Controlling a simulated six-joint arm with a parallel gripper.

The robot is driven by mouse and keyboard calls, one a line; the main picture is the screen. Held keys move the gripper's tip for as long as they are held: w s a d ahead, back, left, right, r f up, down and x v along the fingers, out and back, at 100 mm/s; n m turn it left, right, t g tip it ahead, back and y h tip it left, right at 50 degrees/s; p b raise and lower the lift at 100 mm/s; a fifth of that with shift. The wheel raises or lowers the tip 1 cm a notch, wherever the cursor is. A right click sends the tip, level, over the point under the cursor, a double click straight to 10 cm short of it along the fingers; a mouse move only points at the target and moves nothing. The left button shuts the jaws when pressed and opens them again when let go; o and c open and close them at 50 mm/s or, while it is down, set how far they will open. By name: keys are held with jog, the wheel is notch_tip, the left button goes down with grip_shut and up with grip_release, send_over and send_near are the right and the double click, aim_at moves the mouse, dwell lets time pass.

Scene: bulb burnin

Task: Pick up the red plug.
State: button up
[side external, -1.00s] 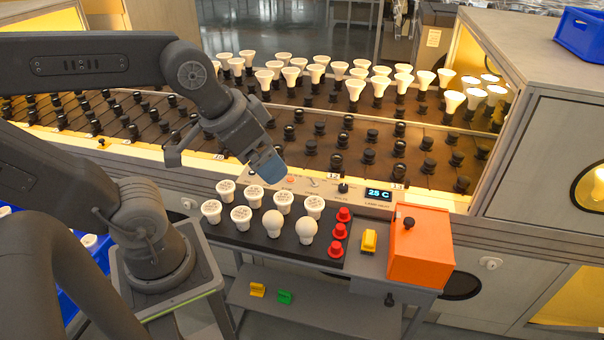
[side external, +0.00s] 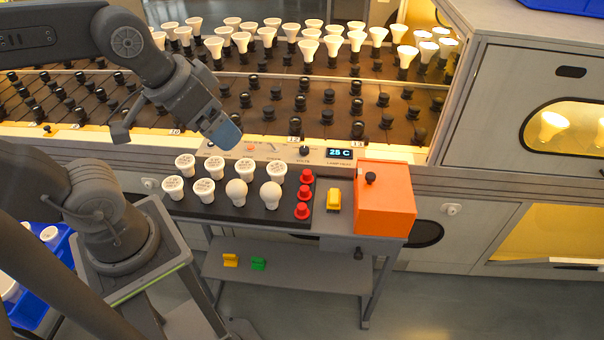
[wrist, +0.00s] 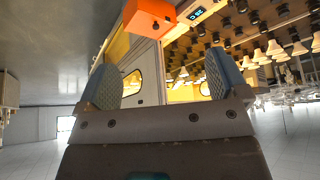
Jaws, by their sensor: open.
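Three red plugs stand in a column at the right end of a dark tray (side external: 220,213) on the small bench: a back one (side external: 307,176), a middle one (side external: 305,193) and a front one (side external: 302,211). My gripper (side external: 223,134) is above and to the left of them, over the back edge of the bench by the control panel (side external: 267,148). In the wrist view my gripper (wrist: 163,80) shows two blue-grey fingers spread wide with nothing between them. No red plug shows in the wrist view.
Several white bulbs (side external: 240,192) fill the tray left of the plugs. A yellow block (side external: 334,200) and an orange box (side external: 386,200) stand to the right; the box also shows in the wrist view (wrist: 148,15). Racks of lamps (side external: 310,48) lie behind.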

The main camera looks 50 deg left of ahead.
dwell(0.5)
jog(key=c, duration=0.6)
